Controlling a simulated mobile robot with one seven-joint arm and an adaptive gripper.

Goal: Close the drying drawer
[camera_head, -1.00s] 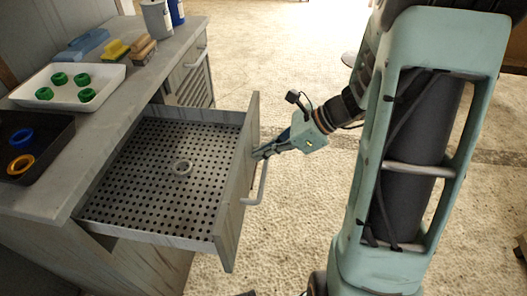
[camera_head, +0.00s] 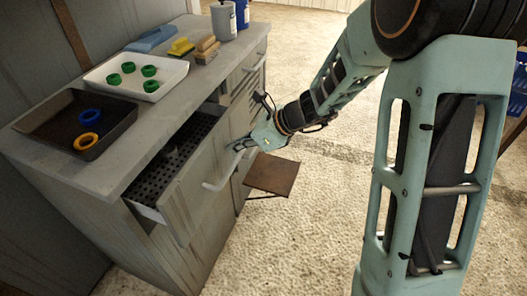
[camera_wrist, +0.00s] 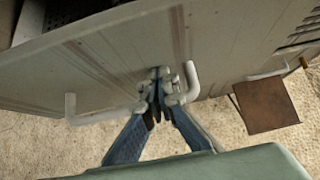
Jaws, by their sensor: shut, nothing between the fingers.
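The drying drawer (camera_head: 182,194) is a grey drawer with a perforated floor, partly open from the cabinet (camera_head: 135,225). My gripper (camera_head: 238,147) is shut and empty at the outer face of the drawer front, near the far end of the handle. In the wrist view the fingertips (camera_wrist: 160,80) meet against or very near the front panel (camera_wrist: 110,55), between the two handle posts.
On the counter are a white tray (camera_head: 120,92) with several green rings, a dark tray (camera_head: 50,133) with a blue ring (camera_head: 90,117) and a yellow ring (camera_head: 86,141), sponges, brushes and canisters (camera_head: 223,21). A brown plate (camera_head: 271,174) stands low beside the cabinet.

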